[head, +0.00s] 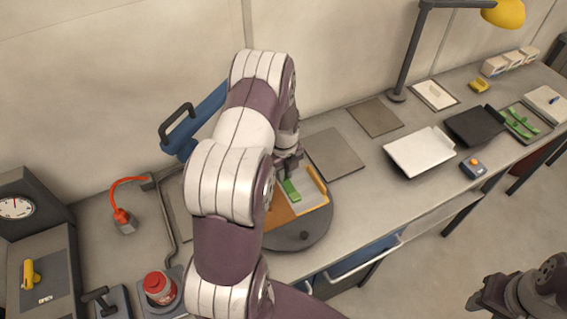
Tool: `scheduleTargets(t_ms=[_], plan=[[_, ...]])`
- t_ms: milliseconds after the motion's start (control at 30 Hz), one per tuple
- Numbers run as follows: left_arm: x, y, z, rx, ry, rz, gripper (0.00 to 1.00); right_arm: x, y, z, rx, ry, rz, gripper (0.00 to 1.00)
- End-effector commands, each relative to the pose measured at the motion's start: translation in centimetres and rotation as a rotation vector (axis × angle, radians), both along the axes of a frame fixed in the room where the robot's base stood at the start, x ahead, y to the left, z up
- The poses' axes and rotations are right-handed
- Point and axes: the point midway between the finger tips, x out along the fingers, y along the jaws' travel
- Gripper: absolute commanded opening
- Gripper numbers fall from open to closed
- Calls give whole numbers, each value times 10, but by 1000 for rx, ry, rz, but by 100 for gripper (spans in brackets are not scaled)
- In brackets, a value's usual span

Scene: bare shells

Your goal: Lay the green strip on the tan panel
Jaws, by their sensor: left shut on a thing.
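The green strip (292,191) is in the jaws of my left gripper (289,175), which is shut on it. The tan panel (279,213) lies on a round grey turntable (304,238), partly hidden by my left arm. The strip is over or beside a pale panel (313,196) adjoining the tan one. I cannot tell whether the strip touches either. An orange-yellow strip (317,180) lies along the pale panel's right side. My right gripper (488,296) is at the lower right, away from the bench; its jaws are unclear.
Several other green strips (521,122) lie on a dark tray at the far right. A white tray (420,152), black tray (475,125) and lamp (409,58) stand right of the turntable. Flat grey mats (335,153) lie behind.

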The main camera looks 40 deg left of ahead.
Motion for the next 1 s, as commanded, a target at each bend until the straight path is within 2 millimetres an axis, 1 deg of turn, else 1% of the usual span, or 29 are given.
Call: scheduleTargets(t_ms=[33, 167, 400, 500, 633, 867, 900, 967, 1000], plan=[[0, 0, -6, 0, 0, 0, 0, 0, 0, -5, 0, 0, 0, 43], [0, 0, -20, 0, 0, 1, 0, 0, 0, -16, 0, 0, 0, 43], [0, 0, -53, -1, 1, 1, 0, 0, 0, -42, 0, 0, 0, 43], [-1, 0, -64, -1, 1, 1, 0, 0, 0, -49, 0, 0, 0, 43], [0, 0, -70, 0, 0, 1, 0, 0, 0, -53, 0, 0, 0, 43], [0, 0, -70, 0, 0, 1, 0, 0, 0, -52, 0, 0, 0, 43], [0, 0, -69, 0, 0, 1, 22, 0, 0, -52, 0, 0, 0, 43], [0, 0, -69, 0, 0, 1, 41, 0, 0, -52, 0, 0, 0, 43], [0, 0, -69, 0, 0, 1, 48, 0, 0, -52, 0, 0, 0, 43]])
